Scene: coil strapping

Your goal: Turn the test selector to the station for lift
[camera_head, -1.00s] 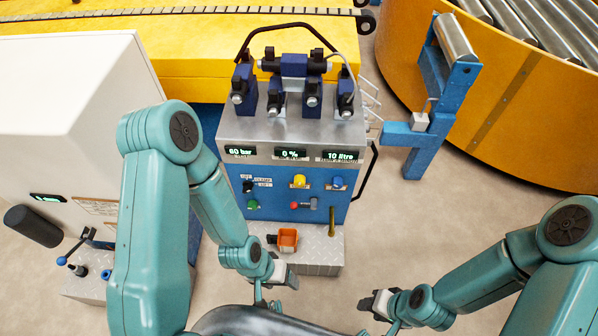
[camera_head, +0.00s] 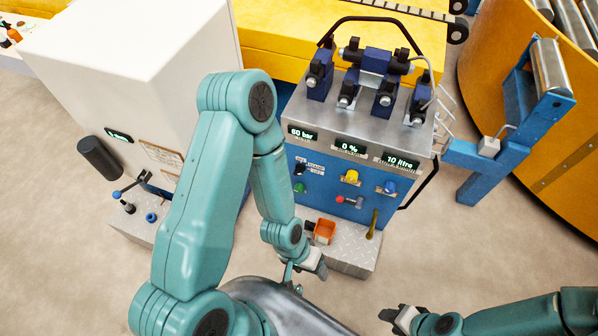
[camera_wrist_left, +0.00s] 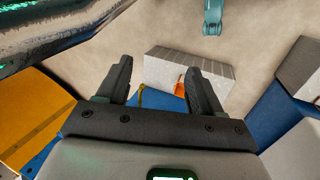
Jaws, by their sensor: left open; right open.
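The test selector, a small dark knob (camera_head: 301,168), sits at the upper left of the blue front panel (camera_head: 335,208) on the hydraulic stand. Small white labels (camera_head: 314,164) are beside it; its pointing direction is too small to tell. My left gripper (camera_head: 318,269) is open and empty, low in front of the stand's step and below the selector, apart from it. In the left wrist view its two fingers (camera_wrist_left: 159,70) are spread, with the step and panel edge beyond; the selector does not show there. My right gripper (camera_head: 390,314) is open and empty near the bottom edge.
The panel also has a yellow knob (camera_head: 350,177), a blue knob (camera_head: 388,187), a red lever (camera_head: 347,199) and a green button (camera_head: 299,187). An orange box (camera_head: 325,231) and a brass lever (camera_head: 373,224) stand at the step. A white cabinet (camera_head: 130,80) is at left.

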